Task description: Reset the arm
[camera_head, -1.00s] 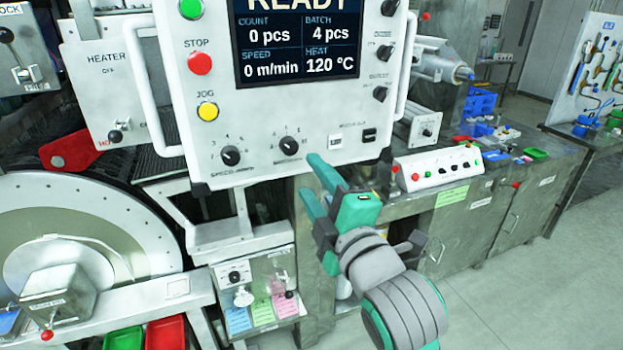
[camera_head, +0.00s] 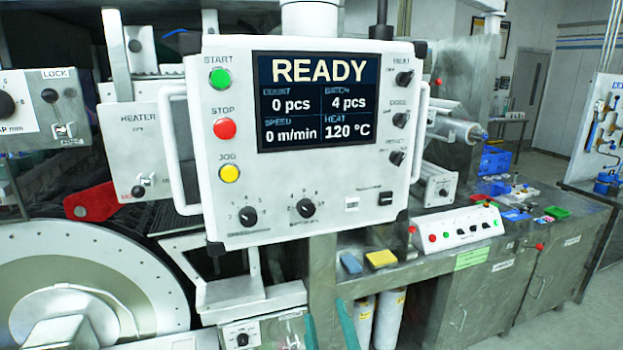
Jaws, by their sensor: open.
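My gripper (camera_head: 319,328) shows only as two teal fingertips at the bottom edge of the view, spread apart with nothing visible between them. The rest of my arm is out of view. The fingertips are below the white control panel (camera_head: 300,235) and apart from it in the picture. The panel's screen (camera_head: 320,102) reads READY, 0 pcs, batch 4 pcs, 0 m/min and 120 °C.
The large round drum (camera_head: 95,265) is at the lower left, with a red lever (camera_head: 92,203) above it. A workbench (camera_head: 400,253) with a small white control box (camera_head: 455,230) runs to the right. Open floor (camera_head: 560,330) shows at the lower right.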

